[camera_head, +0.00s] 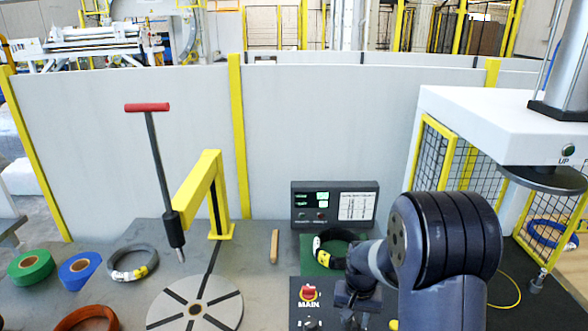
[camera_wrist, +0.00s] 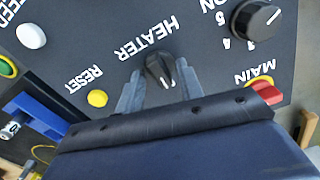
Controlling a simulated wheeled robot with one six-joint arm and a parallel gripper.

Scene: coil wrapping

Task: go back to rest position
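My gripper (camera_wrist: 159,88) is over a dark control panel (camera_wrist: 100,45) in the wrist view. Its two grey fingers are apart, with the black HEATER knob (camera_wrist: 160,68) showing between their tips. I cannot tell whether the fingers are around the knob or above it, and I see nothing held. In the head view my gripper (camera_head: 352,303) is low at the right side of the panel (camera_head: 318,312), partly hidden by my arm.
The panel also carries a red MAIN switch (camera_wrist: 266,92) and a yellow RESET button (camera_wrist: 97,98). In the head view, a black coil (camera_head: 335,246) lies on a green mat behind my gripper. A yellow post (camera_head: 198,190) stands left, and a white machine (camera_head: 500,125) stands right.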

